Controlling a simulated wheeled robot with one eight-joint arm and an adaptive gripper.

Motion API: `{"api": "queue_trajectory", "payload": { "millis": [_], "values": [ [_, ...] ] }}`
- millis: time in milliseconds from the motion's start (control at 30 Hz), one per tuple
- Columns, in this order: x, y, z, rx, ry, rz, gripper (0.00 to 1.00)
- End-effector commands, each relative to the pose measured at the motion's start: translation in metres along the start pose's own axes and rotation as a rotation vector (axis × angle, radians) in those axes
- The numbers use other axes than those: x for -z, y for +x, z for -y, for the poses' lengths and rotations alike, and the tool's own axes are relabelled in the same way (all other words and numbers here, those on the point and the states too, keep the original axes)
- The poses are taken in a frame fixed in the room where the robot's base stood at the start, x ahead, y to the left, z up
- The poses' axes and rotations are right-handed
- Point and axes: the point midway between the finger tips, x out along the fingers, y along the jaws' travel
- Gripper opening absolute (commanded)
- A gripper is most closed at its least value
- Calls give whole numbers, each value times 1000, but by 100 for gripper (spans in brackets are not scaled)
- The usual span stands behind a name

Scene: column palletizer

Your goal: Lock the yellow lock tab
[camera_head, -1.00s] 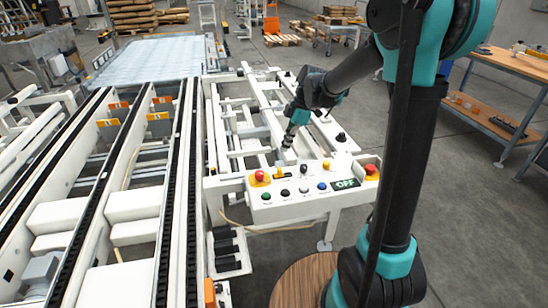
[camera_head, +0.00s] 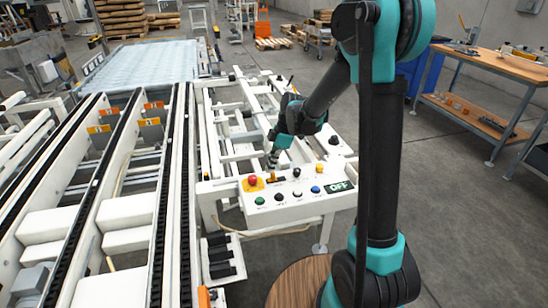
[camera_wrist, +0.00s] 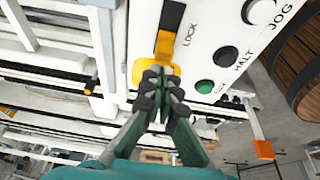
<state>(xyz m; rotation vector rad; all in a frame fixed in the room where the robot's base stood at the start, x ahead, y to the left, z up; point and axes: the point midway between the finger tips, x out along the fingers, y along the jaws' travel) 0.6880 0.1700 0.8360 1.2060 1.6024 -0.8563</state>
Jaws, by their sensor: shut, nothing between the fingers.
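The yellow lock tab (camera_wrist: 165,45) sits in a dark slot on the white control panel, beside the printed word LOCK. In the head view the tab (camera_head: 275,180) is small, next to the red button with a yellow base (camera_head: 252,182). My gripper (camera_wrist: 160,78) is shut and empty. In the wrist view its fingertips lie just below the tab, over a yellow base they partly cover. In the head view my gripper (camera_head: 272,162) is at the panel's back edge, close to the tab. I cannot tell whether the fingers touch anything.
The white control panel (camera_head: 300,204) carries several buttons, among them a green one (camera_wrist: 227,84) and a black one (camera_wrist: 225,56), and an OFF sign (camera_head: 340,187). White frame rails lie behind it and a conveyor (camera_head: 173,190) to its left.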

Motion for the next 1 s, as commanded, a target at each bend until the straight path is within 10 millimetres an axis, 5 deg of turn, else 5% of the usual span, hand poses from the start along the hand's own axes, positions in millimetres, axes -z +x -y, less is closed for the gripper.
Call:
{"api": "queue_trajectory", "payload": {
  "millis": [200, 633, 1000],
  "values": [
    [0, 19, 0, 0, -1, 0, 0],
    [-2, 20, 0, -1, 1, 0, 0],
    [-34, 9, 0, -1, 1, 2, 0]
  ]
}}
